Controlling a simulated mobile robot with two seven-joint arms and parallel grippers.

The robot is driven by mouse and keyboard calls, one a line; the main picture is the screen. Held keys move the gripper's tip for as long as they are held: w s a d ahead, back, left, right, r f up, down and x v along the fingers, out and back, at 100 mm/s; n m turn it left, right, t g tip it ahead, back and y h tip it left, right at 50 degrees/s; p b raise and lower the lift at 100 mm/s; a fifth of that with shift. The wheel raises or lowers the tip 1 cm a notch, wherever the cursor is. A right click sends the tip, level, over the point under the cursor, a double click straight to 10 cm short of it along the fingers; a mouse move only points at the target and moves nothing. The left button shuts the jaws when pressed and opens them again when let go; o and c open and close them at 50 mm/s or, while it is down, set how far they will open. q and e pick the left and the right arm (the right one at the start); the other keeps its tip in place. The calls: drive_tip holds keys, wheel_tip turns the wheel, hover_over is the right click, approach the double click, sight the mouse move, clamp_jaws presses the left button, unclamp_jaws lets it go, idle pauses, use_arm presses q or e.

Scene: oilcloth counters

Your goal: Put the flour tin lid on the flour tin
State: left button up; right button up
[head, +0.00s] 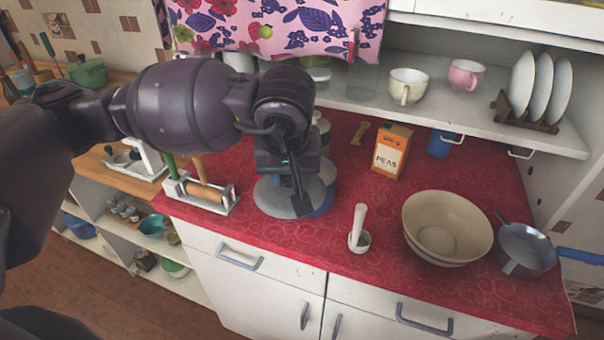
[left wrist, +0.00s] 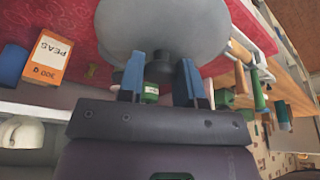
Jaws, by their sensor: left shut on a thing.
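The flour tin lid (head: 275,207) is a round grey disc under my left gripper (head: 297,200). In the left wrist view it shows as a pale grey disc (left wrist: 165,25) with a dark knob between the blue fingers of the left gripper (left wrist: 160,80). The gripper is shut on the lid at its knob. A blue round side, seemingly the flour tin (head: 324,205), shows just right of and below the lid. The lid and arm hide most of it, and I cannot tell whether they touch. My right gripper is not in view.
A shelf (head: 480,125) overhangs the back. The front middle is clear.

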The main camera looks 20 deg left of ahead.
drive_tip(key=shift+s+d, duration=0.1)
use_arm(q)
drive_tip(key=shift+w+f+b, duration=0.3)
drive_tip(key=shift+w+f, duration=0.1)
drive_tip(key=shift+w, duration=0.45)
drive_tip(key=shift+w+f+b, duration=0.25)
drive_tip(key=shift+w+f, duration=0.1)
drive_tip(key=shift+w, duration=0.45)
drive_tip(key=shift+w+f+b, duration=0.2)
drive_tip(key=shift+w, duration=0.3)
drive_tip(key=shift+w+f+b, duration=0.15)
drive_tip(key=shift+w+f, duration=0.05)
drive_tip(key=shift+w, duration=0.25)
drive_tip(key=w+f+b, duration=0.1)
drive_tip(key=w+b, duration=0.2)
drive_tip(key=w, duration=0.3)
drive_tip(key=shift+w+f, duration=0.25)
drive_tip(key=shift+w, duration=0.1)
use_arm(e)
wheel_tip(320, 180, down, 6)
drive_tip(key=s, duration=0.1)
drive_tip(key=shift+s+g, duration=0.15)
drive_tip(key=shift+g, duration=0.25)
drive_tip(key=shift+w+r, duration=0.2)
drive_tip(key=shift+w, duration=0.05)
